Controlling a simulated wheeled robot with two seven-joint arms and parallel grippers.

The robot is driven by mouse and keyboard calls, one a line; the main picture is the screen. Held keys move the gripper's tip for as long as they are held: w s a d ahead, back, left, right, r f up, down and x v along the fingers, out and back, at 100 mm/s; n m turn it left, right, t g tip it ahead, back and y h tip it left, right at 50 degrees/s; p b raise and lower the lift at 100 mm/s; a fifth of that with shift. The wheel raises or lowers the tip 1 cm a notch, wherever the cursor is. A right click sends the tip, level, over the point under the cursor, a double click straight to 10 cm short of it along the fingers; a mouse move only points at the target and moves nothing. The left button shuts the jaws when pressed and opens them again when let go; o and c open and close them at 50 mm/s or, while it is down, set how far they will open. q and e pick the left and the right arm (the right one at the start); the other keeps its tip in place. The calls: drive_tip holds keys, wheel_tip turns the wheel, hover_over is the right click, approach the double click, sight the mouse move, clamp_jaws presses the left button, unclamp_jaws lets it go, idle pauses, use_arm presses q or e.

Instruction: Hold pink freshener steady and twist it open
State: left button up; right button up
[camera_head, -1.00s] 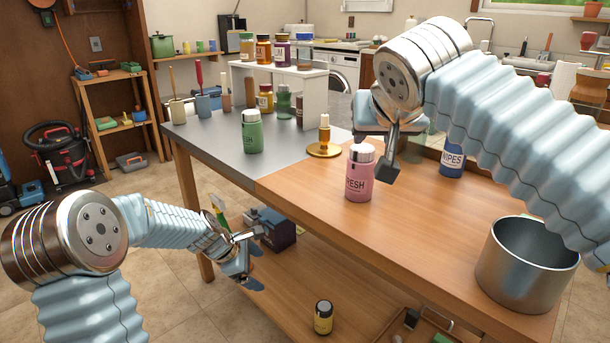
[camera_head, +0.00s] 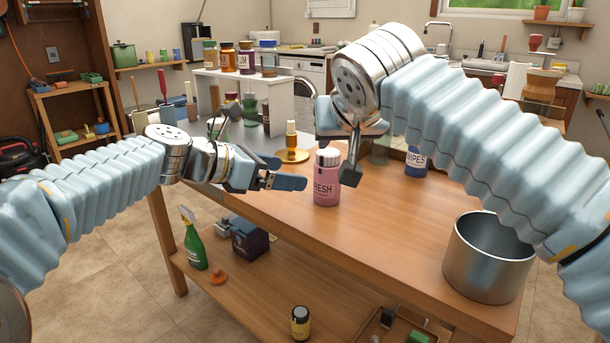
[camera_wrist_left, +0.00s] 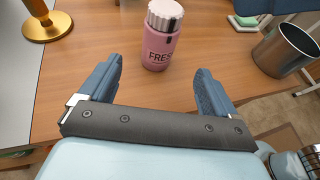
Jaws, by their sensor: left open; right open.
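The pink freshener (camera_head: 327,185) is a bottle with a ribbed pale cap. It stands upright on the wooden tabletop. My left gripper (camera_head: 290,181) is open and empty, with its fingers pointing at the bottle from the left and a short gap between. In the left wrist view the pink freshener (camera_wrist_left: 160,42) stands ahead of and between the open fingers of the left gripper (camera_wrist_left: 158,85). My right gripper (camera_head: 350,175) is at the cap's right side, pointing down; its fingers overlap in this view. Whether it touches the cap cannot be told.
A brass stand (camera_head: 291,155) is behind the bottle, left of it. A blue wipes container (camera_head: 416,162) stands behind to the right. A metal pot (camera_head: 487,258) is at the right front. The wooden table (camera_head: 370,250) is clear in front of the bottle.

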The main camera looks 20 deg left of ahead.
sight(327, 179)
use_arm(q)
drive_tip(key=x, duration=1.2)
drive_tip(key=shift+w+f, duration=0.1)
drive_tip(key=shift+f, duration=0.1)
drive_tip(key=c, duration=1.2)
drive_tip(key=shift+o, duration=0.2)
drive_tip(key=o, duration=0.6)
drive_tip(key=c, duration=0.4)
